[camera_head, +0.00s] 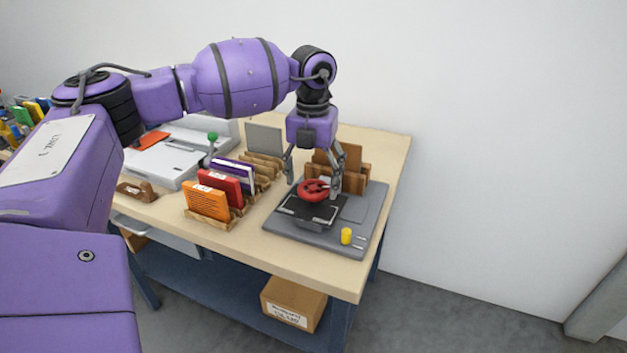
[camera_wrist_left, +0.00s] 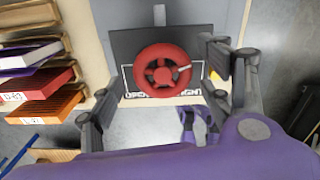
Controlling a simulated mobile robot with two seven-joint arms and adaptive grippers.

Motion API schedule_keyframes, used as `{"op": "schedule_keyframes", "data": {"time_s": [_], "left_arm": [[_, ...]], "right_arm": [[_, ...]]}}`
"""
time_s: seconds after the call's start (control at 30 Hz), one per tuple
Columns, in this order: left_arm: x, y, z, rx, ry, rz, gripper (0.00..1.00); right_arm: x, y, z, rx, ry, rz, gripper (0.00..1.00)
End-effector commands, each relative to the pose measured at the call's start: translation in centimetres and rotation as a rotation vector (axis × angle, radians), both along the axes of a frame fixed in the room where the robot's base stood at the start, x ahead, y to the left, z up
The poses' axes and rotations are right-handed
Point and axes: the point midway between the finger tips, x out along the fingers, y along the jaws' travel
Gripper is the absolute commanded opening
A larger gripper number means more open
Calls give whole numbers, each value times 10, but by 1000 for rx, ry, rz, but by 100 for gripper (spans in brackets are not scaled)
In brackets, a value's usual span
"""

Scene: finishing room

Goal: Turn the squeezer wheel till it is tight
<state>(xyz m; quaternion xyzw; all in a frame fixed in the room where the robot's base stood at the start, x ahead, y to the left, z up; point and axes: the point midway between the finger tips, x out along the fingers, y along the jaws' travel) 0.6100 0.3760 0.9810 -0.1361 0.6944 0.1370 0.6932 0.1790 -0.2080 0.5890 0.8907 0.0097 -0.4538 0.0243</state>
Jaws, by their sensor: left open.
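The squeezer (camera_head: 308,213) has a grey base and a dark plate, and stands at the right end of the workbench. Its red wheel (camera_head: 314,190) lies on top of it. In the left wrist view the red wheel (camera_wrist_left: 162,70) shows from above with spokes and a pale handle on its right side. My left gripper (camera_head: 314,184) points down over the wheel. It is open, with one finger on each side of the wheel. In the left wrist view its fingers (camera_wrist_left: 155,85) stand apart around the wheel; I cannot tell whether they touch it.
Wooden racks with orange (camera_head: 206,202), red (camera_head: 220,184) and purple booklets stand left of the squeezer. A wooden holder (camera_head: 343,168) stands behind it. A yellow cylinder (camera_head: 346,236) is on its front right corner. A cardboard box (camera_head: 293,302) sits on the lower shelf.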

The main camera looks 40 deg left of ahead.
Motion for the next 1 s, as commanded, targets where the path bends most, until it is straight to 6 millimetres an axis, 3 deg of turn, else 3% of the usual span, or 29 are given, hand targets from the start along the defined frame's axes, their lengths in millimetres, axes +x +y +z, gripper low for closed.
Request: {"op": "schedule_keyframes", "data": {"time_s": [0.37,0.7,1.0], "left_arm": [[0,0,-8,-1,-2,0,72],[0,0,-7,-1,0,0,29],[0,0,-4,-1,-1,-189,28]], "right_arm": [[8,1,3,2,-15,4,0],[15,2,4,3,-27,7,0],[18,1,24,3,-40,1,0]]}}
